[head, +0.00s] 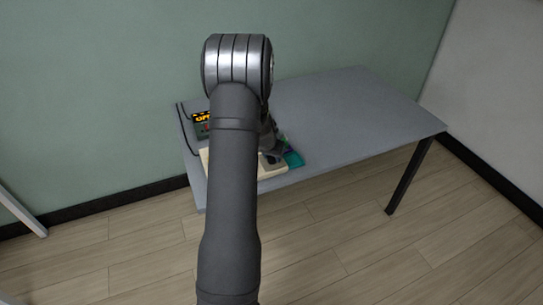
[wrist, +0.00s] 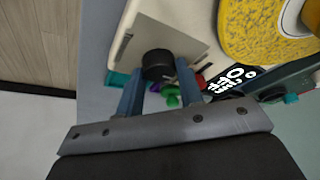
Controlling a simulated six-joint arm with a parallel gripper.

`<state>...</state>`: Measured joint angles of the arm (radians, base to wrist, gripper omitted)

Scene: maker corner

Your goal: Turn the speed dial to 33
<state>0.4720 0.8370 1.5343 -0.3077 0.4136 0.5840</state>
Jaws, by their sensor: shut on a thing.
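The speed dial appears to be the round black knob (wrist: 158,65) near the edge of a cream panel (wrist: 143,40) in the wrist view. My gripper (wrist: 159,77) is shut on this knob, with one blue-grey finger on each side of it. No scale or pointer mark is readable, so the dial's setting cannot be told. In the head view my arm covers most of the cream device (head: 268,174) and hides the knob.
The device stands near the front left of a grey table (head: 350,110), whose right side is clear. A dark box with orange lettering (head: 203,117) stands behind it. A yellow speckled disc (wrist: 250,28), a black label (wrist: 232,80) and small green and purple items lie close by.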

